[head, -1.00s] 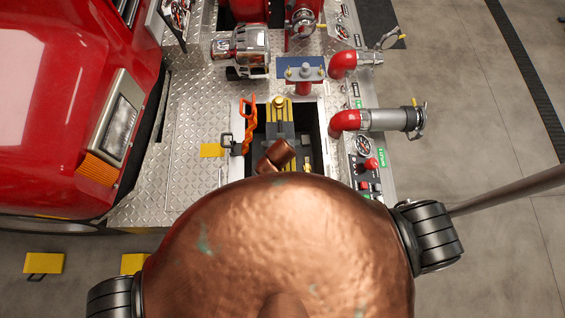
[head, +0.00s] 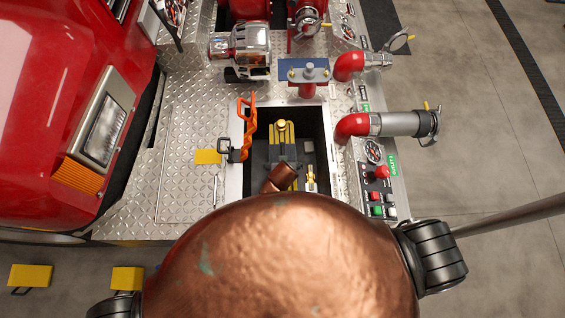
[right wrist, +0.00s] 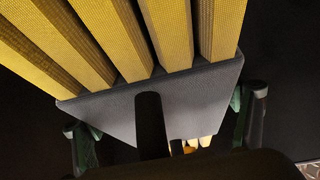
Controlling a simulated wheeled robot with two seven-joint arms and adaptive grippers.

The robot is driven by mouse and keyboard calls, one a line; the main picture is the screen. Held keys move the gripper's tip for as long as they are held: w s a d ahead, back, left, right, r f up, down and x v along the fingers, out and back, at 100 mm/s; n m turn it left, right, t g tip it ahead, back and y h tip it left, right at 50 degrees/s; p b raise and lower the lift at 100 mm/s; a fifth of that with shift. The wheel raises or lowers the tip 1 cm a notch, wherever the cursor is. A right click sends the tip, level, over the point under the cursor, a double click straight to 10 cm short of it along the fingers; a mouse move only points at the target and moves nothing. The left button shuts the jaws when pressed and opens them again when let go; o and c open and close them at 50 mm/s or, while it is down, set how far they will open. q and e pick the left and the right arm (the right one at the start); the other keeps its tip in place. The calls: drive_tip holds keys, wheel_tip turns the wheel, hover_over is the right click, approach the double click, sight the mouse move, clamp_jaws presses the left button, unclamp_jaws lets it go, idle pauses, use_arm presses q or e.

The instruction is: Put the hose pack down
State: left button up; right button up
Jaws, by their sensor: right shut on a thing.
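The hose pack (head: 284,148) shows in the head view as yellow folded hose with a grey wrap, within the outline of the dark open well (head: 313,126) in the tread-plate bumper deck. I cannot tell whether it touches the well's floor. In the right wrist view the yellow folds (right wrist: 178,38) end at the grey wrap (right wrist: 205,92). My right gripper (right wrist: 166,115) has a finger at each side of this wrap and is shut on the pack. The pack's underside is hidden. My left gripper is not in view.
An orange handle-like piece (head: 248,130) stands at the well's left rim. A small brass fitting (head: 310,180) is right of the pack. A red and grey outlet (head: 390,124) and a button panel (head: 377,195) lie to the right. The red cab (head: 60,70) is left.

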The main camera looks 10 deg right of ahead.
drive_tip(key=shift+w+a+f+b, duration=0.15)
drive_tip(key=shift+f+b, duration=0.35)
drive_tip(key=shift+f, duration=1.75)
drive_tip(key=o, duration=2.1)
drive_tip(key=shift+f, duration=0.3)
drive_tip(key=shift+c, duration=0.2)
drive_tip(key=shift+s+r+p, duration=0.25)
drive_tip(key=shift+r+p, duration=0.05)
drive_tip(key=shift+r, duration=0.15)
drive_tip(key=p+v, duration=1)
drive_tip(key=shift+s+r+p, duration=0.4)
drive_tip(key=shift+r+p, duration=0.15)
drive_tip(key=shift+p, duration=0.2)
